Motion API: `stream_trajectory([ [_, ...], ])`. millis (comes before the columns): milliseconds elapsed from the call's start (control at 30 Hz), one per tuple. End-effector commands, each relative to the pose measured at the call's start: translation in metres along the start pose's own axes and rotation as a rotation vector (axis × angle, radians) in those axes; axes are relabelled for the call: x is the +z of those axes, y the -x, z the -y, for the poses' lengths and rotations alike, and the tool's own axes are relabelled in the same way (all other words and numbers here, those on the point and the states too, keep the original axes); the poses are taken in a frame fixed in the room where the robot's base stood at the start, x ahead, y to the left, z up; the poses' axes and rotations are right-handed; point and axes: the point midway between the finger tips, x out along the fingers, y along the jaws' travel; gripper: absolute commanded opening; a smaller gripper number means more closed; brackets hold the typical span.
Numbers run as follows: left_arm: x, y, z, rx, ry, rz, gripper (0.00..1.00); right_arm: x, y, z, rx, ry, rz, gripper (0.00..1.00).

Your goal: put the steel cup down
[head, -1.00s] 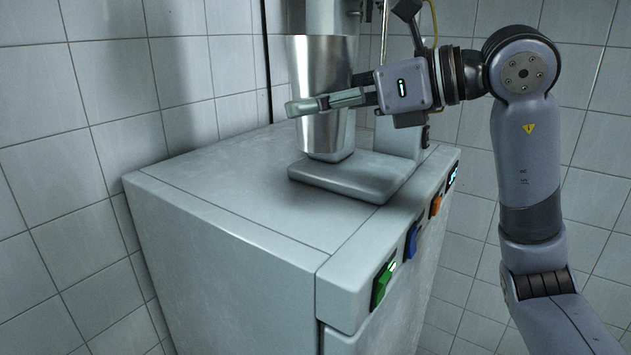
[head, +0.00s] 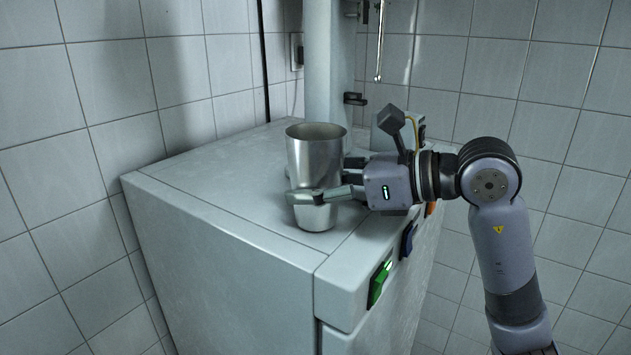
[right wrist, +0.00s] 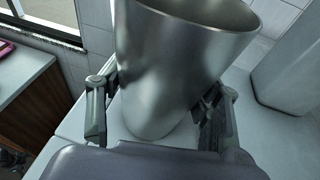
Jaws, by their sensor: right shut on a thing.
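The steel cup (head: 316,160) is a tall, plain metal cup, upright and open at the top. In the head view it is at the front part of the cabinet top (head: 230,195), with its base at or very close to the surface; I cannot tell if it touches. My right gripper (head: 325,190) is shut on the cup's lower half, coming from the right. In the right wrist view the cup (right wrist: 175,70) stands between the two fingers (right wrist: 158,115). My left gripper is not in view.
A pale machine column (head: 330,70) rises behind the cup. Coloured buttons, among them a green one (head: 380,283), line the cabinet's front edge. The cabinet top to the left of the cup is clear. Tiled walls (head: 180,80) stand behind.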

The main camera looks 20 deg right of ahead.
Motion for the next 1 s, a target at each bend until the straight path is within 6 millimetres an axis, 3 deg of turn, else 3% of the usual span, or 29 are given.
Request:
stream_trajectory([
  [300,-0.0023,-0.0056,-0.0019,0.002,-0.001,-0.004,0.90,-0.0036,-0.0009,0.0001,0.000,0.001,0.003,0.20],
  [333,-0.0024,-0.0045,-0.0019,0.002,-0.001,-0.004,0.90,-0.0034,-0.0010,0.0000,0.000,0.000,0.000,0.60],
  [600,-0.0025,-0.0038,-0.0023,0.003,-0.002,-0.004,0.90,-0.0028,-0.0009,0.0000,0.001,-0.001,0.000,0.78],
  [1000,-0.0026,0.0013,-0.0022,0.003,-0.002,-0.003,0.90,0.0021,0.0004,-0.0001,0.001,-0.001,0.001,0.79],
])
